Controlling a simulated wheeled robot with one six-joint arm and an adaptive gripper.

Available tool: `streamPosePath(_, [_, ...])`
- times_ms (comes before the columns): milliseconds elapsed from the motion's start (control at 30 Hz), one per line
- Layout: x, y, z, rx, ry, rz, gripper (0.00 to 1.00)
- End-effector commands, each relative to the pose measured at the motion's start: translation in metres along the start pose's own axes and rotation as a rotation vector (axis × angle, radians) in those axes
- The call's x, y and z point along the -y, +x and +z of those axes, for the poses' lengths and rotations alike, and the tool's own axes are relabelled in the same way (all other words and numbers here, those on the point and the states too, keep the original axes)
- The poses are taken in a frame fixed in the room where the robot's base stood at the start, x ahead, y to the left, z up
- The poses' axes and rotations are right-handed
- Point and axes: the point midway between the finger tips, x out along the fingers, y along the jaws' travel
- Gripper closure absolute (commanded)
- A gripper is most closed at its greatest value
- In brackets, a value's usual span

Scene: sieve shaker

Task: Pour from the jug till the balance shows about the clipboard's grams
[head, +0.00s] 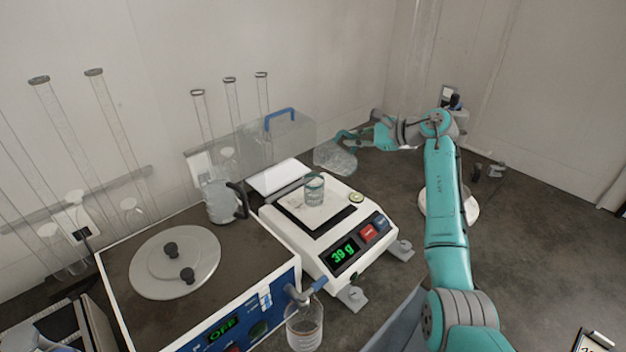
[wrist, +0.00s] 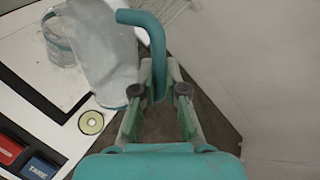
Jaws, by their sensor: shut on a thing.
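My gripper (head: 350,138) is shut on the teal handle of a clear jug (head: 335,158), held beyond and to the right of the balance's beaker. In the wrist view my gripper (wrist: 157,97) has its fingers on either side of the handle, and the jug (wrist: 105,50) looks tilted. I cannot tell what the jug holds or whether anything flows. The white balance (head: 307,240) reads 39 g in green. A small clear beaker (head: 314,192) stands on its pan; the beaker (wrist: 58,42) is partly behind the jug in the wrist view. The clipboard (head: 594,342) is cut off and its figure is unreadable.
A clear box (head: 277,140) with a blue handle stands behind. Tall glass tubes stand at the back wall.

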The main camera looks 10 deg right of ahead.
Motion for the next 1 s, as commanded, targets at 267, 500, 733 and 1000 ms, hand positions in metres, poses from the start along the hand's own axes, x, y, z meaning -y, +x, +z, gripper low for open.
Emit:
streamPosePath(267, [0.0017, -0.0020, -0.0006, -0.007, -0.013, -0.001, 1.00])
streamPosePath(500, [0.0025, -0.0034, -0.0018, -0.014, -0.023, -0.001, 1.00])
streamPosePath(733, [0.0033, -0.0047, -0.0029, -0.021, -0.032, -0.001, 1.00])
streamPosePath(1000, [0.0043, -0.0063, -0.0042, -0.029, -0.043, -0.001, 1.00])
